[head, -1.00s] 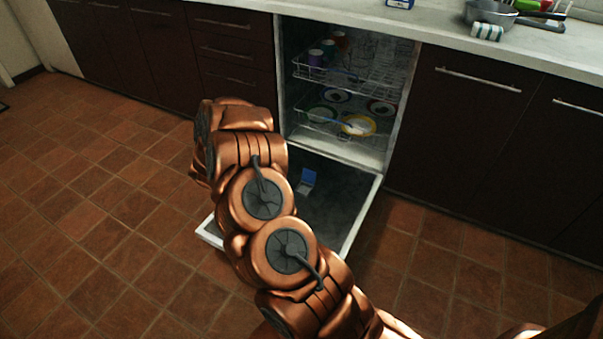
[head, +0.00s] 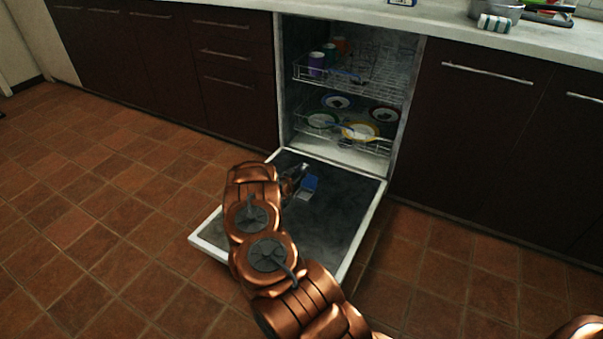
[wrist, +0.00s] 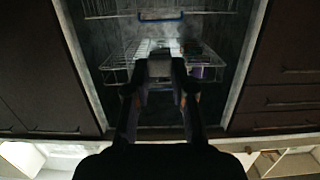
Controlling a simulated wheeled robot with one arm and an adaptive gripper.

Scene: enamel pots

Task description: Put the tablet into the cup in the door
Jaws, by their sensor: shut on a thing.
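The tablet (wrist: 160,68) shows as a pale block between the fingertips of my gripper in the wrist view. My gripper (wrist: 160,76) is shut on it. In the head view my gripper (head: 296,178) is over the open dishwasher door (head: 335,225), partly hidden by my arm; the tablet is too small there to tell clearly. The cup (head: 307,190) is in the door's inner face, with a blue part raised at its back. My gripper is just left of it, close by and apart from the door as far as I can tell. The cup is not distinguishable in the wrist view.
The dishwasher's upper rack (head: 350,80) holds cups, including a purple cup (head: 316,64). Its lower rack holds several plates, including a yellow-rimmed plate (head: 361,131). Dark cabinets stand either side. The tiled floor (head: 100,210) at left is clear.

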